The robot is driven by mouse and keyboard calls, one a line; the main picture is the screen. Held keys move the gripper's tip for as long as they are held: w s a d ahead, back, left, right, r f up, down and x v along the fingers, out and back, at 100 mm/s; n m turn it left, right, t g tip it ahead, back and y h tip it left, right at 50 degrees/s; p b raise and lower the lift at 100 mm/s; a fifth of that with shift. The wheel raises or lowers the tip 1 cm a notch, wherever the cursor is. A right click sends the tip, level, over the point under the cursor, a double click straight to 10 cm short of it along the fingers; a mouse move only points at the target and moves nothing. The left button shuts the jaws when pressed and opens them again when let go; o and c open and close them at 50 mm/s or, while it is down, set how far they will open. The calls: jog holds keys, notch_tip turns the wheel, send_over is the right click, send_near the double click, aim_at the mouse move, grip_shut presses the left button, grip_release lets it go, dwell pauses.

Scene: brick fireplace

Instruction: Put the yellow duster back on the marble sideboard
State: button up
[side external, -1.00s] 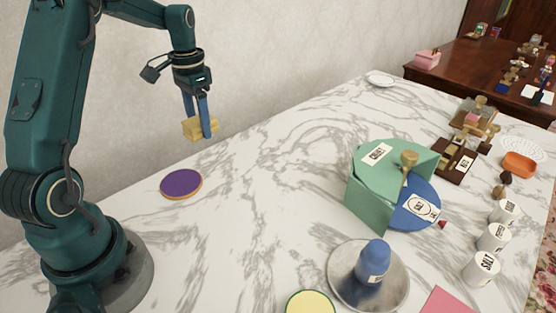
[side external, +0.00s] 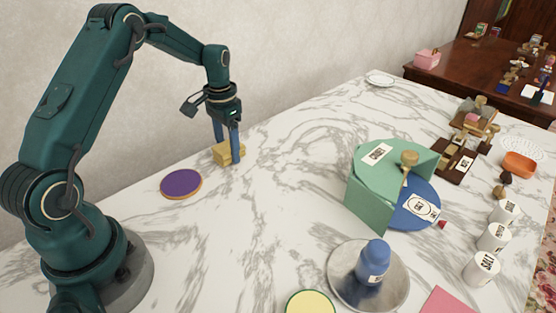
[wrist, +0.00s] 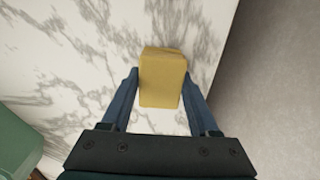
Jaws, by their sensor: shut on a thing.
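The yellow duster (side external: 222,153) is a small yellow block, held between the blue fingers of my gripper (side external: 230,158). In the wrist view the duster (wrist: 162,78) sits between the two fingertips (wrist: 160,84), with a finger against each side. It is low over the marble sideboard top (side external: 290,150), near the wall edge; I cannot tell whether it touches the surface. The white, grey-veined marble also fills much of the wrist view (wrist: 60,60).
A purple disc (side external: 181,184) lies left of the duster. A green box-like stand (side external: 375,190) with a blue disc (side external: 418,205) stands to the right. A blue shaker (side external: 373,262) stands on a round grey plate (side external: 340,285). The marble between the duster and the green stand is clear.

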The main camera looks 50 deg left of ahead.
aim_at(228, 145)
jog(key=shift+f, duration=0.1)
jog(key=o, duration=1.3)
jog(key=s+d+r+t, duration=0.1)
jog(key=d+r, duration=0.1)
jog(key=r, duration=0.6)
jog(key=s+d+r, duration=0.1)
jog(key=d+r, duration=0.2)
jog(key=r, duration=0.5)
jog(key=s+d+t, duration=0.1)
jog(key=s+d, duration=0.2)
jog(key=s, duration=0.2)
jog(key=s+d+t, duration=0.2)
jog(key=s+d, duration=0.2)
jog(key=s, duration=0.1)
jog(key=s+d+t, duration=0.1)
jog(key=s+d, duration=0.3)
jog(key=s, duration=0.1)
jog(key=shift+s+d+f+t, duration=0.2)
jog(key=shift+s+f+t, duration=0.1)
